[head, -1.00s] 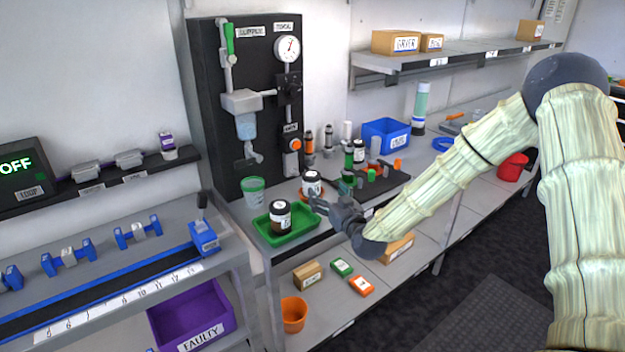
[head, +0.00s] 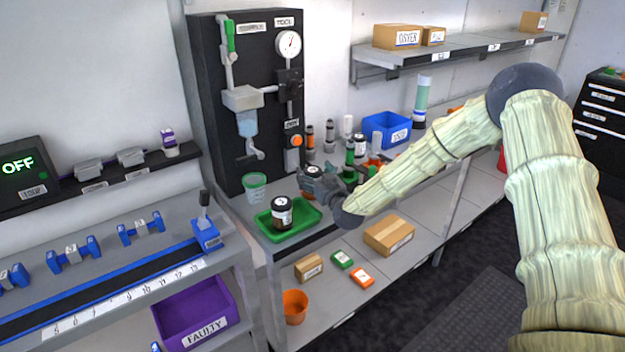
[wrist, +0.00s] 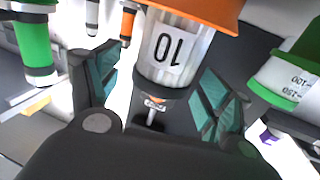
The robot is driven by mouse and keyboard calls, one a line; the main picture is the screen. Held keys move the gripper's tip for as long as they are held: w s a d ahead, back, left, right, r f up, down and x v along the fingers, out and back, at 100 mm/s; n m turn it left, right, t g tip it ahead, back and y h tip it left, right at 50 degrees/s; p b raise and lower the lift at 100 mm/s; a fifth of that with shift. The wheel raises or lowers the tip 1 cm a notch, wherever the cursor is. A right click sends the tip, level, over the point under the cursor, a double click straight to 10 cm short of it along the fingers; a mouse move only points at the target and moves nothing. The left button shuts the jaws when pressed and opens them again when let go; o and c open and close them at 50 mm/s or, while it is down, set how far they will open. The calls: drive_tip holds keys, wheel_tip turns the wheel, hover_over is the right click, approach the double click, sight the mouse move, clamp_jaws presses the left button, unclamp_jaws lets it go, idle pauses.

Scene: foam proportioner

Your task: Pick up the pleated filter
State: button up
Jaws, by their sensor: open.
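The pleated filter (wrist: 172,52) is a pale, ribbed cylinder with a "10" label and a dark end cap, standing on an orange base (wrist: 205,10). In the wrist view it is upside down and lies ahead between the two fingers. In the head view only its top (head: 313,169) shows, as my gripper hides the rest. My gripper (wrist: 160,98) is open, with a teal-padded finger on each side of the filter and visible gaps. In the head view my gripper (head: 320,183) is over the bench, right beside the filter.
A green tray (head: 262,228) with a dark labelled jar (head: 282,211) is just left of my gripper. A green-rimmed cup (head: 255,186) stands behind it. Several bottles and a blue bin (head: 387,128) stand to the right. A black panel (head: 215,110) rises behind.

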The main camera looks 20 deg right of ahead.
drive_tip(key=shift+w+a, duration=0.1)
drive_tip(key=shift+w, duration=0.5)
drive_tip(key=shift+c, duration=0.4)
drive_tip(key=c, duration=1.2)
drive_tip(key=shift+o, duration=0.2)
drive_tip(key=shift+r, duration=0.2)
